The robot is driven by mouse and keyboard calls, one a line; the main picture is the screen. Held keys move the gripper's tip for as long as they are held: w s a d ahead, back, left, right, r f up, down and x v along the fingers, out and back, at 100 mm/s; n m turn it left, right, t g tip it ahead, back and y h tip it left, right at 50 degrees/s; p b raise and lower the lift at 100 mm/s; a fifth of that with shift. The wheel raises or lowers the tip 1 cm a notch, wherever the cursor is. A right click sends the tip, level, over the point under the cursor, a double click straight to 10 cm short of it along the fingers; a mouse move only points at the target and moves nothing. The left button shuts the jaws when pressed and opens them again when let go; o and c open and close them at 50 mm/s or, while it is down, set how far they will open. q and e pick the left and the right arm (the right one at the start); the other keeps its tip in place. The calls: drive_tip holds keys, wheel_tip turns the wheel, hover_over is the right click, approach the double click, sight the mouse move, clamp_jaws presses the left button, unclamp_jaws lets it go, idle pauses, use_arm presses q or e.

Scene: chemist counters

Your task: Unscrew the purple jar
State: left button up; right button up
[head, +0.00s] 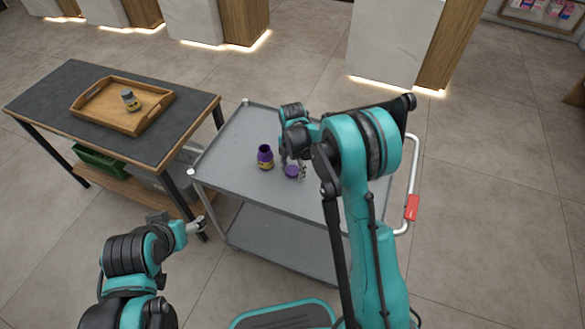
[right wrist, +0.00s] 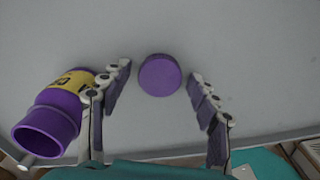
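The purple jar (head: 265,158) with a yellow label stands upright and uncapped on the grey cart top. Its open mouth also shows at the left of the right wrist view (right wrist: 48,130). The round purple lid (head: 291,172) is apart from the jar, to its right, below my right gripper. In the right wrist view the lid (right wrist: 160,75) shows between the fingertips with gaps on both sides. My right gripper (right wrist: 158,78) is open. My left gripper (head: 203,224) is beside the cart's left front side, away from the jar; its finger opening is not clear.
The grey cart (head: 230,135) has a raised rim, a lower shelf and a red-marked handle (head: 412,207) at right. A dark-topped table (head: 60,85) at left bears a wooden tray (head: 95,106) with a small grey-capped jar (head: 130,100). The cart's back left is clear.

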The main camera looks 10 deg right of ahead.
sight(293, 170)
drive_tip(key=shift+r, duration=0.25)
wheel_tip(293, 170, up, 12)
drive_tip(key=f+p, duration=0.1)
drive_tip(key=p, duration=0.3)
drive_tip(key=s+d+r+m+t, duration=0.2)
drive_tip(key=s+r+m+t, duration=0.1)
drive_tip(key=s+r+m, duration=0.8)
drive_tip(key=s+d+r+m+t, duration=0.1)
drive_tip(key=s+m+t, duration=0.3)
drive_tip(key=s+m, duration=0.9)
drive_tip(key=shift+s+d+r+m, duration=0.3)
drive_tip(key=shift+s+d+r, duration=0.05)
drive_tip(key=shift+d, duration=0.05)
